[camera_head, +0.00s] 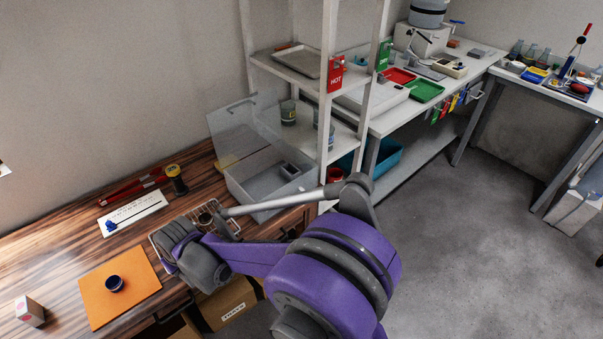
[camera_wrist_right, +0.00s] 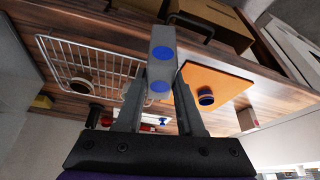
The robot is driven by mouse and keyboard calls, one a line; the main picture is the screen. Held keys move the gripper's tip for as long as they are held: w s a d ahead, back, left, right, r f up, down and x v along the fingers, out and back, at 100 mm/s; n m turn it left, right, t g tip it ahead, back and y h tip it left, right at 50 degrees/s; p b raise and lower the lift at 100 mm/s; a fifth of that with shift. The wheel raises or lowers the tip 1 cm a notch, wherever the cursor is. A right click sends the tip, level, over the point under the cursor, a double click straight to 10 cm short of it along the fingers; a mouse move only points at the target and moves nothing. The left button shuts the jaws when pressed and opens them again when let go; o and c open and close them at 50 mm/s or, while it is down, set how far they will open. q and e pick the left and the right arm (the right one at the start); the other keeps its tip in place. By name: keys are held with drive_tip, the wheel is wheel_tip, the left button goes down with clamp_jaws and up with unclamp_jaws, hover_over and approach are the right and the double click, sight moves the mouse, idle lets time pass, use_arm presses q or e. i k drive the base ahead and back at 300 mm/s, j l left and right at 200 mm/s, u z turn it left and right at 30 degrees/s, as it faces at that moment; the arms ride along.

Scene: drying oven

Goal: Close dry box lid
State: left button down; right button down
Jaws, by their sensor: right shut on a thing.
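The dry box (camera_head: 264,188) is a clear, pale box on the right end of the wooden table. Its transparent lid (camera_head: 228,126) stands open, tilted up and back against the wall side. A small grey item (camera_head: 290,171) shows inside the box. My purple and grey right arm reaches across in front of the box, but its jaws cannot be made out in the head view. In the right wrist view my right gripper (camera_wrist_right: 160,95) is shut on a grey block with blue round marks (camera_wrist_right: 163,50). My left gripper is not in view.
A wire basket (camera_wrist_right: 68,58) sits beside the box, partly hidden by my arm in the head view. An orange mat (camera_head: 98,294) with a dark blue cup (camera_head: 115,284) lies left. A black-and-yellow spool (camera_head: 176,180) stands behind. A white shelf rack (camera_head: 327,90) stands right of the box.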

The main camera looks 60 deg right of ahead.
sight(281, 178)
drive_tip(key=k+l, duration=0.1)
drive_tip(key=l, duration=0.25)
drive_tip(key=k+l, duration=0.1)
drive_tip(key=l, duration=0.25)
drive_tip(key=k+l, duration=0.15)
drive_tip(key=l, duration=0.2)
drive_tip(key=k+l, duration=0.1)
drive_tip(key=l, duration=0.25)
drive_tip(key=k+l, duration=0.1)
drive_tip(key=l, duration=0.2)
drive_tip(key=i+l, duration=0.1)
drive_tip(key=i, duration=0.35)
